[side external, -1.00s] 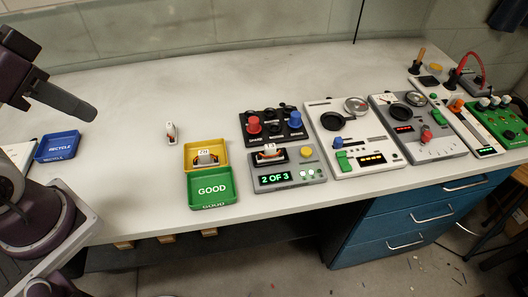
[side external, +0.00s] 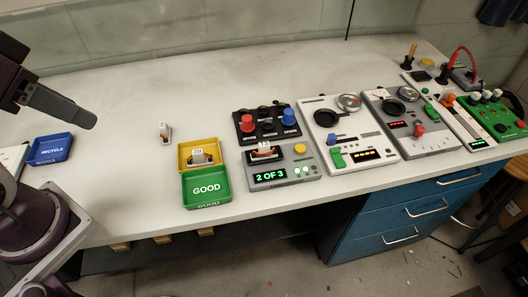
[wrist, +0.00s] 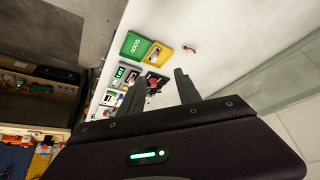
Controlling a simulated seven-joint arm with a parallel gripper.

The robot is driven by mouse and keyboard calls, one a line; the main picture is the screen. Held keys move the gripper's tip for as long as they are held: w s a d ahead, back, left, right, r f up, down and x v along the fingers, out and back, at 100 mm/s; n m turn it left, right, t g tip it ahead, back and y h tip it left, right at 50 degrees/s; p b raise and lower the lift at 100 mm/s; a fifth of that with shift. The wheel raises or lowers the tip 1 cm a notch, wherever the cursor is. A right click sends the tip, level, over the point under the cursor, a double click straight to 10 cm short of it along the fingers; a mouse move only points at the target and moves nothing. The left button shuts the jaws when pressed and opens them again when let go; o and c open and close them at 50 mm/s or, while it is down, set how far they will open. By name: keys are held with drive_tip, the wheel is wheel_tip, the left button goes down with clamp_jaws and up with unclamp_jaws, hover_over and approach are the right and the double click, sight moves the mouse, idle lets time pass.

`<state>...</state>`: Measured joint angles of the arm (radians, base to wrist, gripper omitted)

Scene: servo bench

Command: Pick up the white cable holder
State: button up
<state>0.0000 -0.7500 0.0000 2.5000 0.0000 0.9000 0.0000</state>
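A small white piece with a dark and reddish part (side external: 165,132) stands alone on the pale bench, behind the yellow tray. It also shows in the wrist view (wrist: 190,48). It may be the white cable holder, but it is too small to tell. Other white-labelled pieces sit in the yellow tray (side external: 200,157) and on the grey counter unit (side external: 264,150). My gripper (wrist: 160,75) is open and empty, its two dark fingers spread apart. In the side view it is high at the left, well away from the white piece.
A yellow tray (side external: 183,150) and a green GOOD tray (side external: 206,190) stand mid-bench; a blue RECYCLE tray (side external: 50,149) is at left. A grey unit (side external: 285,180) reads "2 OF 3". Several control panels fill the right. The bench between the blue and yellow trays is mostly clear.

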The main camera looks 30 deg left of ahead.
drive_tip(key=w+d+r+m+g, duration=0.1)
drive_tip(key=w+d+r+m, duration=0.1)
drive_tip(key=w, duration=0.5)
drive_tip(key=m+g, duration=0.5)
drive_tip(key=m, duration=0.2)
hover_over(264, 144)
drive_tip(key=f, duration=1.8)
drive_tip(key=shift+w+a+f, duration=0.1)
drive_tip(key=shift+w+a, duration=0.05)
drive_tip(key=shift+a, duration=0.05)
drive_tip(key=f, duration=0.7)
drive_tip(key=shift+d, duration=0.2)
clamp_jaws()
